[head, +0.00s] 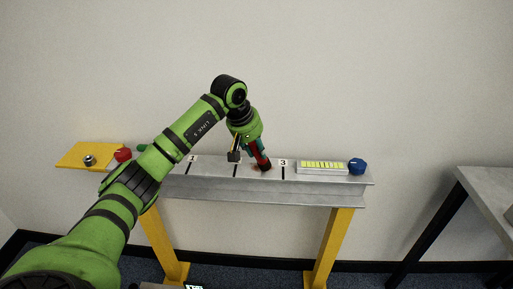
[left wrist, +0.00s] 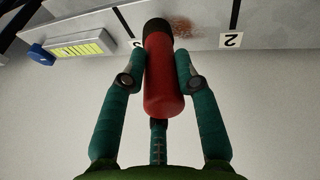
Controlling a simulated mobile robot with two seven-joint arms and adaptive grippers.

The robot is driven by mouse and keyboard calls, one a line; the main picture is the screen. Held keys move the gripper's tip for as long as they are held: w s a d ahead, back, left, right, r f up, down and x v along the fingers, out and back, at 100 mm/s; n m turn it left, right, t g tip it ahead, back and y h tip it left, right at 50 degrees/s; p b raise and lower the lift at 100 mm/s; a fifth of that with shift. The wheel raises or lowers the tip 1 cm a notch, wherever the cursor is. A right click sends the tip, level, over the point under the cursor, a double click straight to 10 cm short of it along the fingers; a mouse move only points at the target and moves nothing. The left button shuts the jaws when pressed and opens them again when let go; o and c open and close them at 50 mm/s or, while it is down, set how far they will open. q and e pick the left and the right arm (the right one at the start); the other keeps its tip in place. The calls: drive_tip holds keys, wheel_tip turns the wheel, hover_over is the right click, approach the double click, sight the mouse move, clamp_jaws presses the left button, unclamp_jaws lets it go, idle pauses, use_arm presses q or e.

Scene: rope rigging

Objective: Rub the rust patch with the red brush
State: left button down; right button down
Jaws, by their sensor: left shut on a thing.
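My left gripper (head: 258,148), with teal fingers, is shut on the red brush (head: 257,151) above the grey beam. In the left wrist view the fingers (left wrist: 157,68) clasp both sides of the red brush handle (left wrist: 164,85). The brush's dark bristle end points down at the beam top. The reddish-brown rust patch (left wrist: 183,27) shows right beside the bristle end in the left wrist view, partly hidden behind it. In the head view a bit of the rust patch (head: 254,165) shows by the bristles, between the black lines. I cannot tell whether the bristles touch the surface. My right gripper is not in view.
The grey beam (head: 330,179) stands on yellow legs. Number plates 1 (head: 192,158) and 3 (head: 283,162) stand along it. A yellow-green segmented panel (head: 323,165) and a blue knob (head: 357,166) are at its right end. A red knob (head: 123,154) and yellow plate (head: 88,156) are left. A grey table (head: 490,190) stands far right.

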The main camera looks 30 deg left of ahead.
use_arm(q)
drive_tip(key=shift+f+b, duration=0.5)
drive_tip(key=shift+f, duration=0.2)
idle(0.3)
drive_tip(key=shift+w+a+r, duration=0.1)
drive_tip(key=shift+w+a, duration=0.2)
drive_tip(key=shift+w, duration=0.3)
drive_tip(key=shift+w+a, duration=0.3)
drive_tip(key=shift+w, duration=0.3)
drive_tip(key=shift+w+a+r, duration=0.1)
drive_tip(key=shift+w+a, duration=0.2)
drive_tip(key=shift+w, duration=0.3)
drive_tip(key=shift+s+a+f, duration=0.1)
drive_tip(key=shift+s+a, duration=0.4)
drive_tip(key=shift+a, duration=0.35)
drive_tip(key=shift+s+d+f, duration=0.1)
drive_tip(key=shift+s+d, duration=0.35)
drive_tip(key=shift+s, duration=0.45)
drive_tip(key=shift+s+d, duration=0.45)
drive_tip(key=shift+s, duration=0.4)
drive_tip(key=shift+s+a, duration=0.35)
drive_tip(key=shift+a, duration=0.55)
drive_tip(key=shift+w+a, duration=0.2)
drive_tip(key=shift+w, duration=0.25)
drive_tip(key=shift+w+a, duration=0.2)
drive_tip(key=shift+w, duration=0.25)
drive_tip(key=shift+w+a, duration=0.2)
drive_tip(key=shift+w, duration=0.25)
drive_tip(key=shift+w+a, duration=0.2)
drive_tip(key=shift+w, duration=0.25)
